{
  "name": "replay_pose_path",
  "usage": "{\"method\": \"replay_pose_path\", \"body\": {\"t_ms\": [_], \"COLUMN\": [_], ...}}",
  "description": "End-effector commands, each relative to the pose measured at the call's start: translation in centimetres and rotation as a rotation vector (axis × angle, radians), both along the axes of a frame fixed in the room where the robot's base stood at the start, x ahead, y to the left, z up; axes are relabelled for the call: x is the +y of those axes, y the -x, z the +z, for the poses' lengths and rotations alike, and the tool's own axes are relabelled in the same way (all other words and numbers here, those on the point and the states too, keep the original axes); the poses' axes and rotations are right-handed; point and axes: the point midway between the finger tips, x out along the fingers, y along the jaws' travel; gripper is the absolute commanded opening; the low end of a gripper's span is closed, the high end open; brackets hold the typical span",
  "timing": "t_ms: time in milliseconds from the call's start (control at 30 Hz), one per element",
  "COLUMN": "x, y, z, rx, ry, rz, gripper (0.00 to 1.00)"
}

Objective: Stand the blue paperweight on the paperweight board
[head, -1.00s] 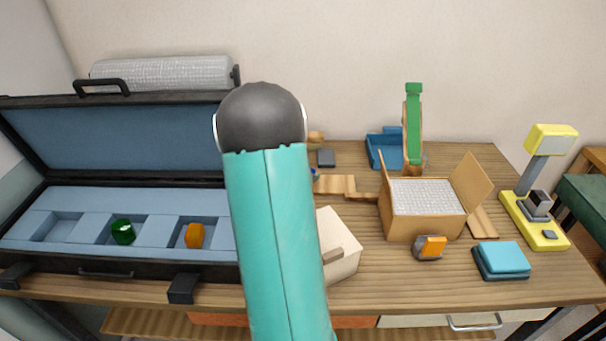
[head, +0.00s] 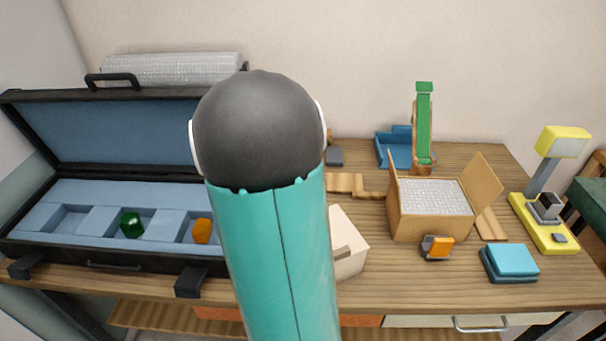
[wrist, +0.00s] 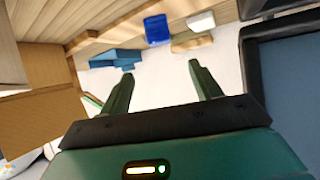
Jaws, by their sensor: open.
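A blue glassy block, which looks like the blue paperweight (wrist: 157,30), shows in the wrist view on the wooden table, beyond and between my fingers. It is hidden behind my arm in the head view. My gripper (wrist: 160,70) is open and empty, its two green fingers apart and not touching the block. My arm covers the gripper in the head view. A tan piece (wrist: 191,42) lies beside the blue block in the wrist view; I cannot tell whether it is the paperweight board.
An open case (head: 105,255) at left holds a green (head: 131,224) and an orange piece (head: 201,231) in its compartments. An open cardboard box (head: 420,225), a blue tray (head: 390,150) and a yellow stand (head: 548,235) are at right. A cream box (head: 348,250) is close to my arm.

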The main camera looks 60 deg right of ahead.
Motion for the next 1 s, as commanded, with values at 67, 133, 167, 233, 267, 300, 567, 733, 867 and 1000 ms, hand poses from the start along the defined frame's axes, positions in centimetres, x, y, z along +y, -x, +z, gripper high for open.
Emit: {"method": "replay_pose_path", "body": {"t_ms": [67,133,167,233,267,300,567,733,867,1000], "x": [0.5,0.7,0.8,0.8,0.8,0.8,6.4,18.2,28.6,37.9], "y": [0.1,0.1,0.1,0.1,0.1,0.0,-7.0,-13.5,-14.2,-10.7], "z": [0.3,0.4,0.4,0.4,0.4,0.4,3.8,8.5,11.2,12.8], "rx": [-0.001,0.001,0.001,0.001,0.001,0.000,-0.113,-0.185,-0.139,0.011], "ry": [0.000,0.000,0.000,0.000,0.000,0.000,-0.061,-0.185,-0.295,-0.389], "rz": [0.000,0.000,0.000,0.000,0.000,0.001,0.278,0.695,1.003,1.262], "gripper": [0.63,0.63,0.63,0.63,0.63,0.63,0.63,0.63,0.63,0.63]}}
